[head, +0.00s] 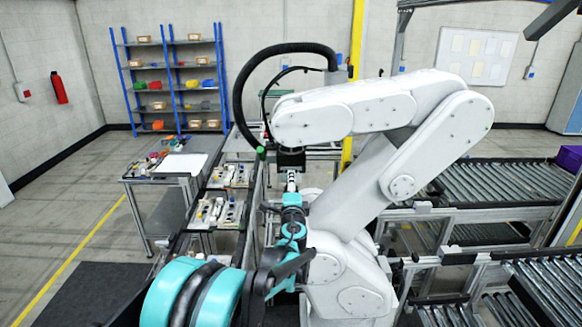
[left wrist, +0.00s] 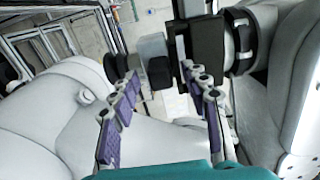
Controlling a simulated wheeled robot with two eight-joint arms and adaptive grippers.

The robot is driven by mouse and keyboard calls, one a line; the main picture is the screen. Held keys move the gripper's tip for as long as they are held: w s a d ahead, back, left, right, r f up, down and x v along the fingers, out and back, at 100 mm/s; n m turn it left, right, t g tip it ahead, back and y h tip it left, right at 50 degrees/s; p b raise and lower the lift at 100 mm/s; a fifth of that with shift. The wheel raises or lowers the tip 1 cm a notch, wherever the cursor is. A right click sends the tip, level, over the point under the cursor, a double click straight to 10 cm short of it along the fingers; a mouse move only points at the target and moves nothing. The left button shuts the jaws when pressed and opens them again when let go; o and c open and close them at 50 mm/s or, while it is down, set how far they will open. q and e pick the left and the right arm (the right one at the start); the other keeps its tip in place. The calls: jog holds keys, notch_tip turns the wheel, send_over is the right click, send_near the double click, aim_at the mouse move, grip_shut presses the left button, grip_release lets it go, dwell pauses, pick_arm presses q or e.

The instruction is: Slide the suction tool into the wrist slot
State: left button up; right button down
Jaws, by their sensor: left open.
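A large white industrial arm (head: 350,112) stands in front of me, with a black wrist end (head: 291,158) hanging down. The black wrist piece (left wrist: 202,42) also shows in the left wrist view, at the top right of centre. A grey and black block (left wrist: 154,50), which looks like the suction tool, sits just left of that piece. I cannot tell whether it is seated in the slot. My left gripper (head: 292,187) is just below the wrist end. In the left wrist view my left gripper (left wrist: 158,74) is open, its purple-padded fingers spread either side of the block. My right gripper is not in view.
The white arm's thick links are close to my left arm. Tables with small parts (head: 218,212) stand left of it, and roller conveyors (head: 500,184) stand right. A blue shelf (head: 175,82) is at the back.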

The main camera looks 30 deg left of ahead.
pick_arm(q)
jog(key=v, duration=1.2)
